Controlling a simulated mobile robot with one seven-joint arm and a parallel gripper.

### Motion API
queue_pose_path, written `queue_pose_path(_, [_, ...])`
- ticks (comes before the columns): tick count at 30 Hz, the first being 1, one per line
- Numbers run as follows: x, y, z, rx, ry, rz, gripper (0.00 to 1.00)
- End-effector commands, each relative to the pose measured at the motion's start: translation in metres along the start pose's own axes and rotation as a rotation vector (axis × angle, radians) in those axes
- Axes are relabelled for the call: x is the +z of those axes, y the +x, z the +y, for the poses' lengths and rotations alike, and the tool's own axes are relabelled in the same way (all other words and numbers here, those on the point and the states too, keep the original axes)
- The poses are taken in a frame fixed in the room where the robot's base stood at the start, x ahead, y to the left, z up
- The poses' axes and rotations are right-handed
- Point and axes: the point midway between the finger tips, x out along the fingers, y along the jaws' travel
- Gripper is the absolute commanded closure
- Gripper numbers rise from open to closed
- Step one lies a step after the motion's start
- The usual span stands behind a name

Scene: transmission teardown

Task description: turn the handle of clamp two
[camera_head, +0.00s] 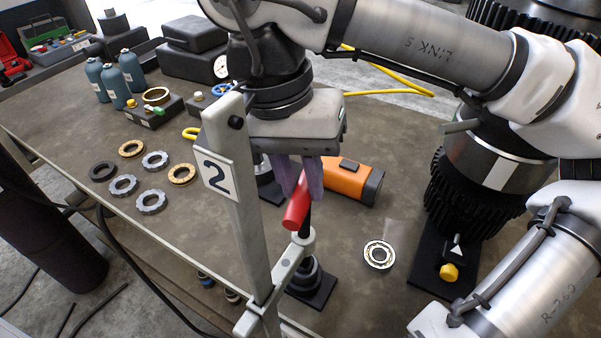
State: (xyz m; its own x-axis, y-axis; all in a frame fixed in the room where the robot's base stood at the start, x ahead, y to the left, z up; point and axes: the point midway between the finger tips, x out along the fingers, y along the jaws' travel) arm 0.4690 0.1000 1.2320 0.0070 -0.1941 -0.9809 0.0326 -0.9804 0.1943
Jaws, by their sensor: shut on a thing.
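Clamp two (238,205) is a pale metal bar clamp standing upright at the front edge of the workbench, with a white plate marked "2" (217,176). Its red handle (297,208) sits tilted on the right side of the bar, above the sliding arm (285,268) and a dark screw. My gripper (304,185) points down with its purple fingers shut around the upper end of the red handle. The fingers hide that upper end. The gripper body is close to the right of the clamp's bar.
An orange and black device (352,182) lies just right of my gripper. A bearing (379,255) and a large dark gear assembly (470,190) stand farther right. Several rings (152,201) and blue bottles (113,85) are at left. The bench (60,130) is clear between rings and clamp.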

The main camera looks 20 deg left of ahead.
Motion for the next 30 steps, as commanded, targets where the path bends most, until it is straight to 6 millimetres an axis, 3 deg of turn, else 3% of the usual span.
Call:
queue_pose_path(8, [0.0001,0.0004,-0.0002,0.0,0.0,0.001,1.0])
queue_pose_path(9, [0.0001,0.0004,-0.0002,0.0,0.0,0.001,0.76])
queue_pose_path(13, [0.0001,0.0004,-0.0002,0.0,0.0,0.0,0.59])
queue_pose_path(30, [0.0001,0.0003,-0.0001,0.0,0.002,-0.001,0.58])
